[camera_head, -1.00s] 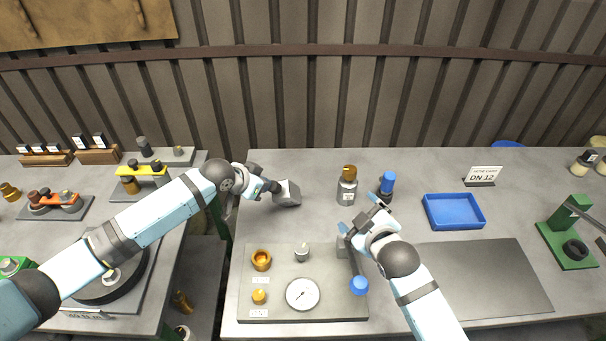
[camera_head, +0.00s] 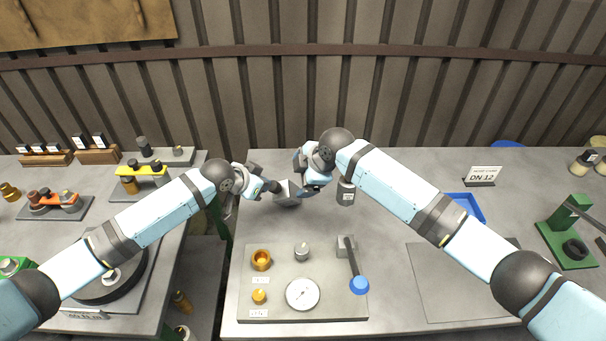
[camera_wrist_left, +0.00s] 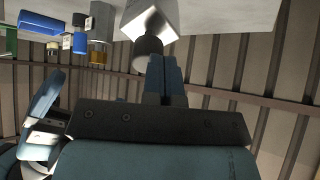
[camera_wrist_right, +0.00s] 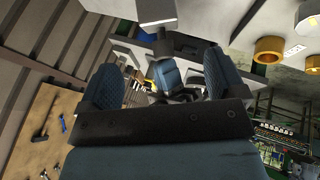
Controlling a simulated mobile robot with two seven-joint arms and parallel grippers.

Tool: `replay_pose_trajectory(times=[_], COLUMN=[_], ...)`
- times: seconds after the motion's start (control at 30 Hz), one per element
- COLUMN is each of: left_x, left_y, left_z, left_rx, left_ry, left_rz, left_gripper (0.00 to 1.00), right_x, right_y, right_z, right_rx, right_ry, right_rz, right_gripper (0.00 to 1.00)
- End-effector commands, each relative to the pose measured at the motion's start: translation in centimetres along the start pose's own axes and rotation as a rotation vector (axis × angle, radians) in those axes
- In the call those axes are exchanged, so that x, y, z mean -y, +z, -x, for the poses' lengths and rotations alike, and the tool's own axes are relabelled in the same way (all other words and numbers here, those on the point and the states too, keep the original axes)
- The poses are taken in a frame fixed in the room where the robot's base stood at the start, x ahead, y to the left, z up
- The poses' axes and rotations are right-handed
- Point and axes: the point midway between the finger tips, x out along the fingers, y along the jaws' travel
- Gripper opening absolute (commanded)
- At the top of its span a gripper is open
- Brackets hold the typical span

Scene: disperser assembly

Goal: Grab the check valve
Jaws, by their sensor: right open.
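A grey block with a dark round stem (camera_head: 287,194) is held above the far left of the middle table; I cannot tell for sure that it is the check valve. My left gripper (camera_head: 268,186) is shut on its stem; block (camera_wrist_left: 151,18) and stem (camera_wrist_left: 148,47) show in the left wrist view. My right gripper (camera_head: 302,176) is open and empty, just right of the block. In the right wrist view, the block (camera_wrist_right: 156,11) lies beyond its spread fingers (camera_wrist_right: 163,80). A labelled grey cylinder (camera_head: 346,193) stands nearby, its brass top (camera_wrist_left: 98,57) hidden in the head view.
A panel (camera_head: 330,313) with a gauge, brass fittings and a blue-knobbed lever (camera_head: 359,285) lies in front. My right arm partly covers the blue tray (camera_head: 474,207) and hides the blue-topped part (camera_wrist_left: 80,41) in the head view. A green press (camera_head: 568,240) stands right.

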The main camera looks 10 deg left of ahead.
Motion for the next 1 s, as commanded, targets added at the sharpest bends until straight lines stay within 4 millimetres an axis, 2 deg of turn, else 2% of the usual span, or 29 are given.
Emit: replay_pose_trajectory(times=[0.03, 0.33, 0.47, 1.0], left_x=[-0.1, -0.1, -0.1, -0.1], left_y=[0.5, 0.5, 0.5, 0.4], left_z=[-0.3, -0.3, -0.3, -0.2], left_rx=[0.009, 0.008, 0.008, 0.008], left_ry=[0.002, 0.002, 0.002, 0.002], left_rz=[0.001, 0.001, 0.001, 0.001], left_gripper=[0.00, 0.00, 0.00, 0.00], right_x=[0.0, 0.0, 0.0, 0.0], right_y=[0.0, 0.0, -0.1, 0.0], right_z=[0.0, -0.1, -0.9, -10.1], right_rx=[0.001, 0.000, -0.001, 0.001], right_ry=[-0.002, -0.001, -0.002, -0.001], right_rz=[0.002, 0.000, 0.000, -0.002], right_gripper=[0.89, 0.89, 0.89, 0.89])
